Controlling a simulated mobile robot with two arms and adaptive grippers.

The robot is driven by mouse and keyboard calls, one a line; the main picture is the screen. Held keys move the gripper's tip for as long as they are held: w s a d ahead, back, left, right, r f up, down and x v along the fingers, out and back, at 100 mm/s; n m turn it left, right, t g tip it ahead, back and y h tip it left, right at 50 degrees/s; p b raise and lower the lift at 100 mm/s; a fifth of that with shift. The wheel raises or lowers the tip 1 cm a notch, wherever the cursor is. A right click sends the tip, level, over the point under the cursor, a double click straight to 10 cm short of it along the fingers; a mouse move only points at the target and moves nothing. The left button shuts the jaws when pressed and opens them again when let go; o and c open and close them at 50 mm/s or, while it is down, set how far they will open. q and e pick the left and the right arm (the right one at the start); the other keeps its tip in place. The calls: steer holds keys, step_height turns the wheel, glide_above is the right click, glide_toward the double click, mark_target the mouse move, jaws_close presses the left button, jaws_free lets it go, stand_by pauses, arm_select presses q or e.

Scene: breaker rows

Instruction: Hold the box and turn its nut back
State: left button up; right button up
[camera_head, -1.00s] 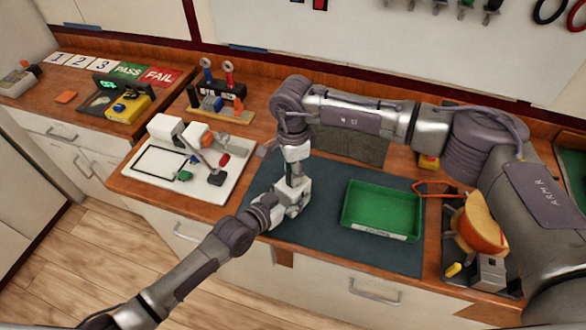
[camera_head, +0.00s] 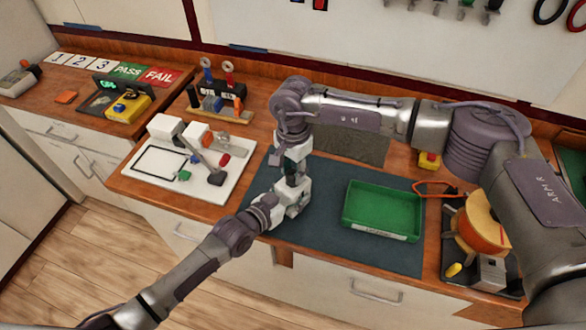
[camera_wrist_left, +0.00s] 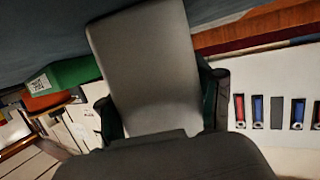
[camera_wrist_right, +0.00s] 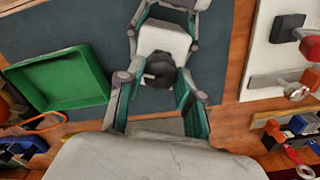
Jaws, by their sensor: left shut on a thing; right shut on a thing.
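My left gripper (camera_head: 286,200) is shut on the box (camera_wrist_right: 163,40) just above the dark mat. The box looks like a pale block in the right wrist view, and a pale grey face (camera_wrist_left: 148,65) fills the space between the left fingers. A dark rounded nut (camera_wrist_right: 160,68) shows at the box's near end. My right gripper (camera_head: 293,168) comes down from above, with its green-padded fingers on either side of the nut, shut on it. In the head view the grippers hide most of the box and nut. The exact finger contact is hard to see.
A green tray (camera_head: 347,218) stands on the dark mat (camera_head: 330,248), right of the grippers. A white board (camera_head: 150,187) with small parts lies to the left. An orange spool (camera_head: 482,235) stands at the right. The mat's front is clear.

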mark_target(293, 173)
steer(key=shift+s+a, duration=0.2)
steer(key=shift+a, duration=0.05)
steer(key=o, duration=1)
steer(key=shift+c, duration=0.2)
steer(key=shift+o, duration=1.1)
steer(key=shift+w+d, duration=0.1)
steer(key=shift+d, duration=0.05)
step_height(293, 173, up, 12)
arm_select(q)
steer(key=o, duration=1.7)
steer(key=shift+c, duration=0.2)
